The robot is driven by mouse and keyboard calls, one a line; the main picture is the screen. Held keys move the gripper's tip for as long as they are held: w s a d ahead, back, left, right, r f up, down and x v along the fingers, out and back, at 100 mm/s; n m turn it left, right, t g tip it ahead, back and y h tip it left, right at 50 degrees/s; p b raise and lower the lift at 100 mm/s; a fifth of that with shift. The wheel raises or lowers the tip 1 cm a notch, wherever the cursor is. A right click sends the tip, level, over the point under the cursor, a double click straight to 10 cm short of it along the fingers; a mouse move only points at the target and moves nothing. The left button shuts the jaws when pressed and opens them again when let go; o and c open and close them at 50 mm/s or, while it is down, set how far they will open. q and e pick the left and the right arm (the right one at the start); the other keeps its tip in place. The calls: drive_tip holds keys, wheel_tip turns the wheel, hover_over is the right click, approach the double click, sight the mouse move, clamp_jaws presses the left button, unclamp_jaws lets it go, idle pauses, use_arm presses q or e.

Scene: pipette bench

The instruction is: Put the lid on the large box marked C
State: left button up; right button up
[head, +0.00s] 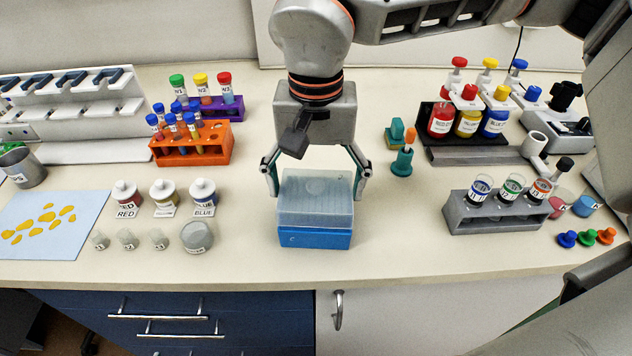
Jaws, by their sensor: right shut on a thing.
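The large blue box marked C (313,239) stands on the bench near the front edge, in the middle of the head view. A translucent lid (316,207) sits over the top of the box and looks lined up with it. My right gripper (316,190) comes down from above, with one finger at each side of the lid, and is shut on it. I cannot tell whether the lid is fully seated on the box. My left gripper is not in view.
Left of the box are small bottles (164,195), a grey jar (196,237) and an orange tube rack (190,145). To the right stand a teal item (402,162) and a grey rack (497,213) with vials. The bench is clear close around the box.

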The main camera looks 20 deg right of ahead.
drive_tip(key=o, duration=1)
wheel_tip(320, 180, up, 12)
